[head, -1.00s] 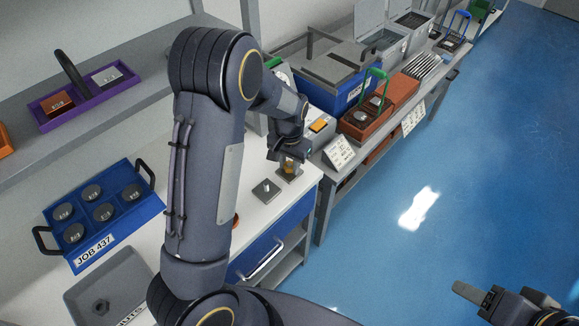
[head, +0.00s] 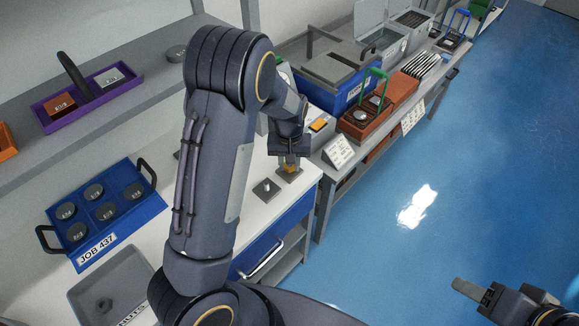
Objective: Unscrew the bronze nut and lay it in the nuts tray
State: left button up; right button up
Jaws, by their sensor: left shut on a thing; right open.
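My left gripper (head: 291,163) points down at the right end of the white bench and is shut on the bronze nut (head: 291,168). The nut shows as a small golden patch at the jaws, over a small grey plate (head: 288,176). I cannot tell whether it is still on a thread. A second grey plate with a small stud (head: 266,188) lies beside it on the left. The grey nuts tray (head: 133,272) is at the lower left, partly cut off, with a dark nut (head: 105,303) in it. My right gripper (head: 470,290) is open and empty at the lower right, over the floor.
A blue tray labelled JOB 437 (head: 128,218) holds several round dark pieces. A purple tray (head: 52,122) stands on the shelf above. A sign card (head: 338,152) and an orange-red tray (head: 362,128) stand right of the gripper. My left arm hides the middle of the bench.

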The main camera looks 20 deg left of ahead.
pick_arm(q)
jog(key=n, duration=0.2)
jog(key=shift+r+n+p, duration=0.15)
jog(key=shift+n+p, duration=0.15)
jog(key=shift+p, duration=0.1)
jog(key=shift+n, duration=0.6)
jog(key=shift+r+p, duration=1.5)
jog(key=shift+r, duration=0.15)
